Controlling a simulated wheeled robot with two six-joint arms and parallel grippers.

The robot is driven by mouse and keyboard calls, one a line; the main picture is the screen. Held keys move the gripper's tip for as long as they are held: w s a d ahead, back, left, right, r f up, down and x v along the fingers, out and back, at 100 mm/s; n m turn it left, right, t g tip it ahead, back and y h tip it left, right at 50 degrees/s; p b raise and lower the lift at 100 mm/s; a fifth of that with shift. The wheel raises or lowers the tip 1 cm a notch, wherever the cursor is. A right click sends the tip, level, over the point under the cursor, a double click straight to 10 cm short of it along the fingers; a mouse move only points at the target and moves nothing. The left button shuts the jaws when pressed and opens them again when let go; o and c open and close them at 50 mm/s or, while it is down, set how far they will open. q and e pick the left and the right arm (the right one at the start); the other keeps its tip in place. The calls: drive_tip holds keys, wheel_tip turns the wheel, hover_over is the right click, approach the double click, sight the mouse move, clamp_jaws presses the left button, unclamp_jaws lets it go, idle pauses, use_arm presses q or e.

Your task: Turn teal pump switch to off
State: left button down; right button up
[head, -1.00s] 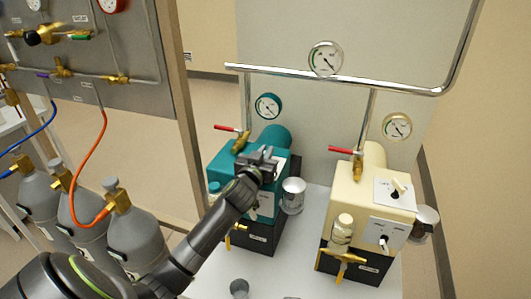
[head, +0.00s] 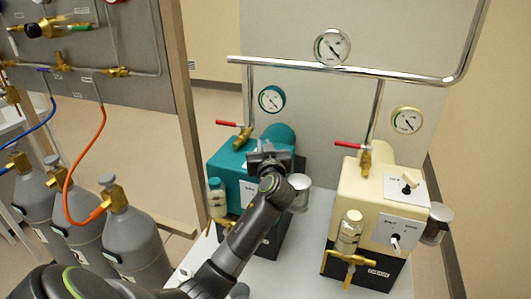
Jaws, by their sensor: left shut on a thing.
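The teal pump (head: 228,168) stands left of the cream pump, with a teal motor cylinder on top and a dark base. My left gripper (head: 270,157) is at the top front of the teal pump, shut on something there. The gripper and wrist cover that spot, so the switch itself and its position are hidden. Part of a pale front plate (head: 247,193) shows beside my arm. My right gripper is not in view.
Red-handled valves (head: 229,123) and a steel pipe (head: 300,64) are behind. Grey gas cylinders (head: 134,240) stand at left. A small glass bottle (head: 216,198) is left of my arm.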

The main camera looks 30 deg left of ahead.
use_arm(q)
drive_tip(key=shift+y, duration=0.3)
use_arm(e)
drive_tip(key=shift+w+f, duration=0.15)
use_arm(q)
drive_tip(key=shift+n+g, duration=0.3)
drive_tip(key=c, duration=1.5)
unclamp_jaws()
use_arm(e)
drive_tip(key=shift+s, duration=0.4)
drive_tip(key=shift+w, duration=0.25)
use_arm(q)
drive_tip(key=shift+s+f, duration=0.1)
drive_tip(key=shift+f, duration=0.05)
